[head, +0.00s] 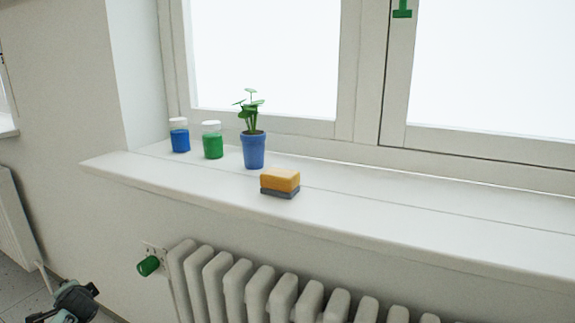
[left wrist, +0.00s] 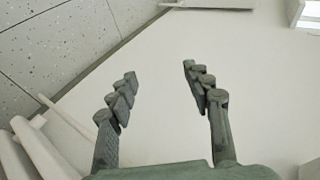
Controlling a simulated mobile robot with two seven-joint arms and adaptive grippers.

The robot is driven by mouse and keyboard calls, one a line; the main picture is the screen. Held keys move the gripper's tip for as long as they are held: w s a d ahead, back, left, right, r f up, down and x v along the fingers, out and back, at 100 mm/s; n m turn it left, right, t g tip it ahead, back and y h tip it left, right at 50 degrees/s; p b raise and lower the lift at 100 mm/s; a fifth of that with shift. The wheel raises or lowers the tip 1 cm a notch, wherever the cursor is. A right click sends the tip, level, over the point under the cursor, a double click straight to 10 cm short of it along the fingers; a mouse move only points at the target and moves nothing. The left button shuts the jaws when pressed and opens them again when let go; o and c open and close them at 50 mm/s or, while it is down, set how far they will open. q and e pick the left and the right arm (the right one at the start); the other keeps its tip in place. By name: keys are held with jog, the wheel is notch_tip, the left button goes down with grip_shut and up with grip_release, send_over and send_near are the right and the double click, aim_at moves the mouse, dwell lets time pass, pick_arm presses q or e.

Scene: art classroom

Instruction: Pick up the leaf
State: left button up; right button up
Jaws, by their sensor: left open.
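A small plant with green leaves (head: 250,112) stands upright in a blue pot (head: 253,152) on the white windowsill. No loose leaf shows on the sill. Part of my left arm or gripper (head: 72,301) shows at the bottom left corner in the head view, well below and left of the plant. In the left wrist view my left gripper (left wrist: 159,70) has its two fingers spread, with nothing between them. The plant is not seen in the left wrist view. My right gripper is not in view.
A blue paint jar (head: 179,139) and a green paint jar (head: 213,145) stand left of the pot. An orange and grey sponge (head: 280,182) lies in front of it. The windowsill (head: 420,215) is clear to the right. A radiator (head: 255,290) with a green valve (head: 148,266) is below.

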pick_arm(q)
jog(key=s+d+f+n+g+h, duration=0.1)
jog(key=s+d+f+g+h, duration=0.15)
jog(key=s+f, duration=1.15)
jog(key=s+d+f+g+h, duration=0.15)
jog(key=s+d+f, duration=0.25)
jog(key=s+f, duration=1)
jog(key=s+d+f+n+g+h, duration=0.1)
jog(key=s+d+f+h, duration=0.15)
jog(key=d, duration=0.85)
jog(key=s+d+f+n+h, duration=0.1)
jog(key=s+d+f+n, duration=0.15)
jog(key=d, duration=0.85)
jog(key=w+a+r+m+y, duration=0.15)
jog(key=a+r, duration=0.25)
jog(key=a, duration=0.7)
jog(key=w+a+r+m+y, duration=0.1)
jog(key=a+r+m+y, duration=0.15)
jog(key=a, duration=0.85)
jog(key=w+a+r+t+y, duration=0.1)
jog(key=w+a+r, duration=0.1)
jog(key=w+r, duration=0.5)
jog(key=w+a+r+t+y, duration=0.1)
jog(key=w+r, duration=0.6)
jog(key=w, duration=0.7)
jog(key=shift+a+r+t, duration=0.35)
jog(key=shift+a+t, duration=0.35)
jog(key=shift+t, duration=0.1)
jog(key=shift+m, duration=0.25)
